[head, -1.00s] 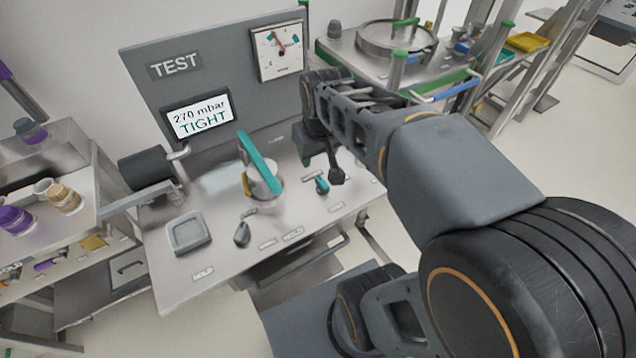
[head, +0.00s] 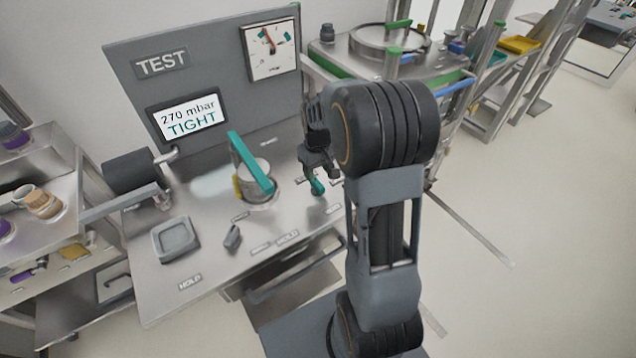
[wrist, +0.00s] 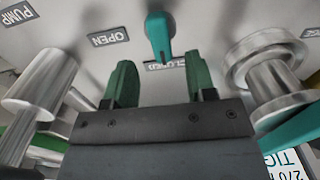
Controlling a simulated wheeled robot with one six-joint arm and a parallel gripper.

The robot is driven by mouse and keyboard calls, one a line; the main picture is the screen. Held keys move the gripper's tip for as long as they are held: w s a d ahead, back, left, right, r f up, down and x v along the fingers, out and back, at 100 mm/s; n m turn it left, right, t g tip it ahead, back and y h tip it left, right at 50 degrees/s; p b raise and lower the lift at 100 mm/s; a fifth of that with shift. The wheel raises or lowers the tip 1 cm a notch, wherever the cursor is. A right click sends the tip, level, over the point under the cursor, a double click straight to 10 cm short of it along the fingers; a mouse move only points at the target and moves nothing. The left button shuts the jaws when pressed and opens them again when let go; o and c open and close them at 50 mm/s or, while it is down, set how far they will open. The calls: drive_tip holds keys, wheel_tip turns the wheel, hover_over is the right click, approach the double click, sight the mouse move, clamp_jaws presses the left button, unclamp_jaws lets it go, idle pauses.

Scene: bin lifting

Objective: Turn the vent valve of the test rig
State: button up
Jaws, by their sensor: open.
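A small teal lever (head: 317,186), which looks like the vent valve, stands on the right part of the steel test bench. In the wrist view the teal lever (wrist: 159,36) points toward a partly covered CLOSED label (wrist: 182,65), with an OPEN label (wrist: 108,38) to its left. My gripper (head: 320,172) is over the lever in the head view and hides part of it. In the wrist view my gripper's two green fingers (wrist: 160,82) are apart with nothing between them. The lever's end lies just beyond the fingertips; contact cannot be told.
A display (head: 188,117) reads 270 mbar TIGHT, below a dial gauge (head: 271,50). A teal bar (head: 250,163) crosses a metal cylinder left of my gripper. A grey square tray (head: 176,240) and a dark knob (head: 232,238) are further left. Metal posts (wrist: 40,84) flank the fingers.

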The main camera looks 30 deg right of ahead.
sight(318, 183)
drive_tip(key=shift+f, duration=2.9)
drive_tip(key=c, duration=0.9)
